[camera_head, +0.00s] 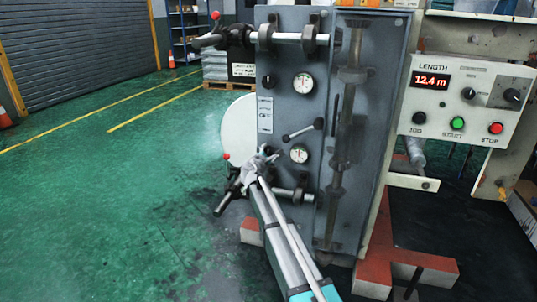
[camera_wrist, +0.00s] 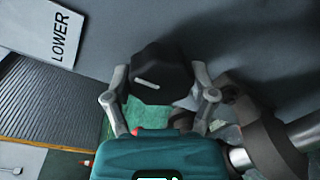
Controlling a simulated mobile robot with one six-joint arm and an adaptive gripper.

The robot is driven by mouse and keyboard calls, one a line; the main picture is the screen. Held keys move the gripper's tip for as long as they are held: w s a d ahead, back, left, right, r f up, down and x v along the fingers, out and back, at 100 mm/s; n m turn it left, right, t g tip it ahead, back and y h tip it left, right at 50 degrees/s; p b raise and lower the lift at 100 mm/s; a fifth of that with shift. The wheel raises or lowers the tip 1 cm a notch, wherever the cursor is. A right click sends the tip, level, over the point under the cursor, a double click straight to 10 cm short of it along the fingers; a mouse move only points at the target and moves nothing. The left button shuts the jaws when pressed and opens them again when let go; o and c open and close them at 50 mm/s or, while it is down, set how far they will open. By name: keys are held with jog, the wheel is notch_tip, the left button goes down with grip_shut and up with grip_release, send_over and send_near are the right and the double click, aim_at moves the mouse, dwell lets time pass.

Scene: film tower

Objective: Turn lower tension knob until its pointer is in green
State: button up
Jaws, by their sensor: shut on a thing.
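The lower tension knob (camera_wrist: 160,72) is black and lobed, with a short white line on its face, in the middle of the wrist view. My gripper (camera_wrist: 159,82) is shut on it, one finger on each side. In the head view my gripper (camera_head: 264,160) is at the lower left of the grey panel and hides the knob. The lower dial (camera_head: 299,154) is just right of my gripper; it has a white face with some green, but its pointer is too small to read. A white plate marked LOWER (camera_wrist: 57,32) is at the upper left of the wrist view.
The upper dial (camera_head: 303,83) and upper knob (camera_head: 269,81) sit higher on the panel. A lever handle (camera_head: 302,130) juts out just above the lower dial. A roller bar (camera_head: 292,194) runs below my gripper. The green floor at left is open.

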jog(key=shift+n, duration=0.7)
jog(key=o, duration=1)
jog(key=shift+o, duration=0.2)
